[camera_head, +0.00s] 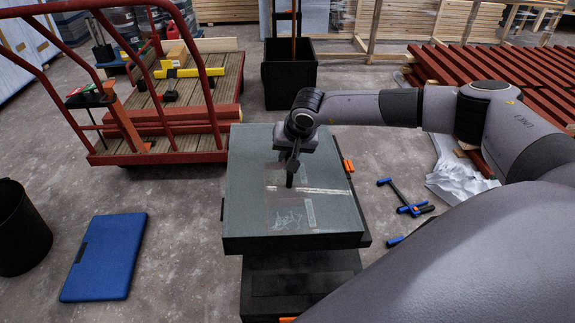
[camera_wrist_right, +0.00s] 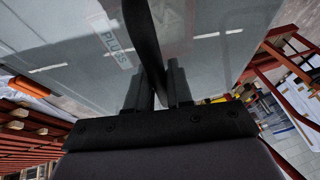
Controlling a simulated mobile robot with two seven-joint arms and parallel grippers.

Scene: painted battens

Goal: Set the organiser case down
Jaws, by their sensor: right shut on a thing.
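The organiser case (camera_head: 250,205) is a wide, flat grey case with a clear lid, in the middle of the head view. My right gripper (camera_head: 291,174) comes down over its top. In the right wrist view, the fingers of my right gripper (camera_wrist_right: 157,88) are shut on a black strap-like handle (camera_wrist_right: 143,35) above the lid (camera_wrist_right: 210,55). The case lies level over a black box (camera_head: 300,285). I cannot tell whether it rests on what is below or hangs just above. My left gripper is not in view.
A red cart (camera_head: 165,150) with a wooden deck stands at the upper left. A blue flat panel (camera_head: 103,257) and a black bin (camera_head: 20,230) are on the floor at left. Blue-handled clamps (camera_head: 405,205) lie at right. Red battens (camera_head: 480,70) fill the back right.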

